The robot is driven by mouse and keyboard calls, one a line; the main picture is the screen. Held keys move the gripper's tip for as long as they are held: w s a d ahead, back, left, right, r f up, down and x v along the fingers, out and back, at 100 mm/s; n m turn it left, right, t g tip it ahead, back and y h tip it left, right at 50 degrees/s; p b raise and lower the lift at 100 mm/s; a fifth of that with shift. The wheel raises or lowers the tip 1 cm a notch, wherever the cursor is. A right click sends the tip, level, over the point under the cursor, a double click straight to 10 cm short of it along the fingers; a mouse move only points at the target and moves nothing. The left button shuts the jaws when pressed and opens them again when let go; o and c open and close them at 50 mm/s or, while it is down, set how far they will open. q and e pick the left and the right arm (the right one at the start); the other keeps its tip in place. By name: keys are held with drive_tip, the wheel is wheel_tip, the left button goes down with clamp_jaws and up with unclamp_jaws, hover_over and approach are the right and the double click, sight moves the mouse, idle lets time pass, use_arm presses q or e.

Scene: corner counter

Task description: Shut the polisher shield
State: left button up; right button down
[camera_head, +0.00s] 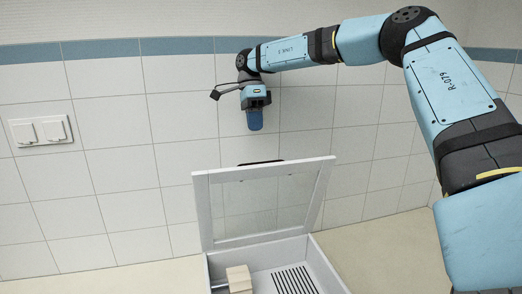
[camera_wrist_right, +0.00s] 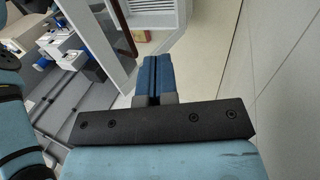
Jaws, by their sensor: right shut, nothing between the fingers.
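The polisher (camera_head: 337,281) is a white-grey box at the bottom middle of the head view. Its shield (camera_head: 201,212), a pale frame with a clear pane, stands raised and tilted back, with a dark handle (camera_head: 261,162) at its top edge. My right gripper (camera_head: 255,122) points down above the raised shield, in front of the tiled wall and apart from the handle. In the right wrist view its blue fingers (camera_wrist_right: 155,76) are together and empty, with part of the shield frame (camera_wrist_right: 117,32) to their left. My left gripper is not in view.
A wooden block (camera_head: 239,279) and a slotted plate (camera_head: 294,280) sit inside the polisher. The beige counter (camera_head: 385,245) is bare on the right. The tiled wall (camera_head: 110,165) with a double switch (camera_head: 41,131) stands close behind.

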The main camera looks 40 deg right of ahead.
drive_tip(key=s+a+f+p, duration=0.2)
drive_tip(key=s+f+p, duration=0.1)
drive_tip(key=s+f, duration=0.2)
drive_tip(key=shift+a+f, duration=0.4)
drive_tip(key=shift+f, duration=0.3)
drive_tip(key=shift+s, duration=0.15)
